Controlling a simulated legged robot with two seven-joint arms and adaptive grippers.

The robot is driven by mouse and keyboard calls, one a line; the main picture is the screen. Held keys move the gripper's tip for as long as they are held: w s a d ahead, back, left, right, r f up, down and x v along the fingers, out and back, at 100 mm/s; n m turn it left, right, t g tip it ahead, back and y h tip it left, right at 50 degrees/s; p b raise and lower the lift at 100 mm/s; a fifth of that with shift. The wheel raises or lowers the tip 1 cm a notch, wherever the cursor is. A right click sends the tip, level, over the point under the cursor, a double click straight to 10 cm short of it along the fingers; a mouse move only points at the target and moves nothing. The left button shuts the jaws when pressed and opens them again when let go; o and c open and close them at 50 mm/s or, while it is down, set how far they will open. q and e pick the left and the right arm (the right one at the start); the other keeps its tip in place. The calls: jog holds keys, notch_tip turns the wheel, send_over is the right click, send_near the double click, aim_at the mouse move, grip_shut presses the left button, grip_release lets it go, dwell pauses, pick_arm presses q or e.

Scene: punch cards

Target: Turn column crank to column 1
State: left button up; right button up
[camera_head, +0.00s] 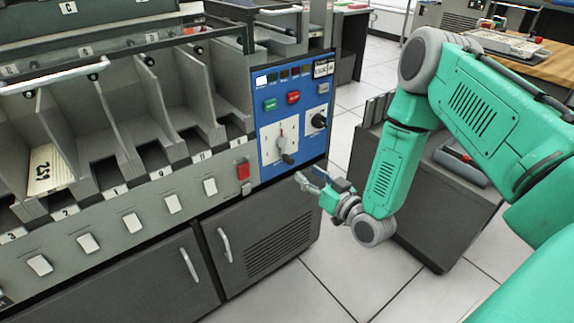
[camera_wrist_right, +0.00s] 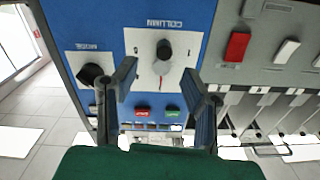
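The column crank (camera_head: 281,146) is a grey arm with a dark knob at its lower end, on a white dial plate on the blue panel. In the right wrist view the crank (camera_wrist_right: 164,50) appears upside down, under the word COLUMN, with its dark knob facing the camera. My right gripper (camera_head: 309,178) is in front of the panel, a little below and right of the crank, apart from it. In the wrist view its two fingers (camera_wrist_right: 160,86) are spread with nothing between them. The dial's numbers are too small to read. My left gripper is not in view.
The mode knob (camera_head: 319,121) sits right of the crank on the blue panel (camera_head: 263,123). Green (camera_head: 270,104) and red (camera_head: 293,97) buttons are above. A red switch (camera_head: 243,170) is at left. Card bins, one holding a card stack (camera_head: 46,168), fill the left. Floor is open below.

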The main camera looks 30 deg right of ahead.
aim_at(291, 163)
jog(key=w, duration=0.2)
jog(key=w+a+b, duration=0.1)
jog(key=w, duration=0.3)
jog(key=shift+w+a+r, duration=0.15)
jog(key=shift+w+a, duration=0.05)
jog(key=shift+a, duration=0.1)
jog(key=shift+w+d+b, duration=0.15)
jog(key=shift+w+b, duration=0.2)
jog(key=shift+w, duration=0.25)
jog(key=shift+w+d, duration=0.1)
jog(key=shift+d, duration=0.15)
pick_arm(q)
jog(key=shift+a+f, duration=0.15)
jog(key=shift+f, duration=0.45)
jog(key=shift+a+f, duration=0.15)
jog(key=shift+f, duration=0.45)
pick_arm(e)
jog(key=shift+a, duration=0.3)
grip_shut()
